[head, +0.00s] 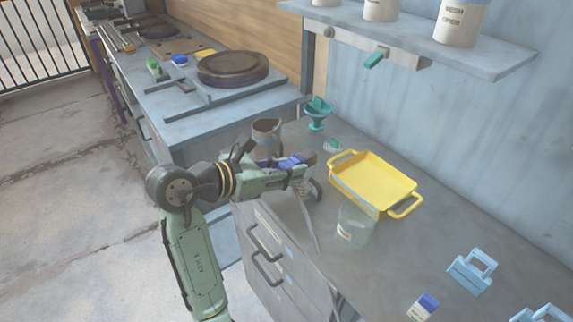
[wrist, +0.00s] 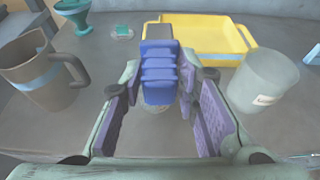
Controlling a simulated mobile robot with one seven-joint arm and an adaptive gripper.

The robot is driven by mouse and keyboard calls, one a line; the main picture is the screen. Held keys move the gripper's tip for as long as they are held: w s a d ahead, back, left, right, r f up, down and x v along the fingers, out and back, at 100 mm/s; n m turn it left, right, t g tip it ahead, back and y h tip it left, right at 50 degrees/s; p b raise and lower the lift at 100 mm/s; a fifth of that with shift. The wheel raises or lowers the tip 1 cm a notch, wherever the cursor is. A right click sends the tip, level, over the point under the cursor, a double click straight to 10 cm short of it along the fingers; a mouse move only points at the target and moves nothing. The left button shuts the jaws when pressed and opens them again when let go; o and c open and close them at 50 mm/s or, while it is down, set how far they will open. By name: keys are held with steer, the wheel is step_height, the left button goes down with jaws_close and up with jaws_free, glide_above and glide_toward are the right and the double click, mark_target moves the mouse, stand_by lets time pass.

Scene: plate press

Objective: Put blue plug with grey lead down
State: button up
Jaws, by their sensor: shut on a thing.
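My gripper (head: 303,172) is shut on the blue plug (head: 291,161) and holds it above the grey worktop. In the wrist view the plug (wrist: 158,78) sits between the two purple-padded fingers, with a darker grey end pointing away from me. A thin grey lead (head: 311,226) hangs down from near the gripper toward the front edge of the worktop. In the wrist view the fingers hide part of the worktop under the plug.
A yellow tray (head: 342,184) lies behind the gripper, and a clear beaker (head: 354,228) stands to its right. A grey-brown jug (wrist: 33,78) and a teal funnel-like cup (head: 318,112) stand to the left.

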steer(key=shift+s+f, duration=0.2)
steer(key=shift+f, duration=0.15)
steer(key=shift+f, duration=0.45)
steer(key=o, duration=1.2)
steer(key=shift+r, duration=0.1)
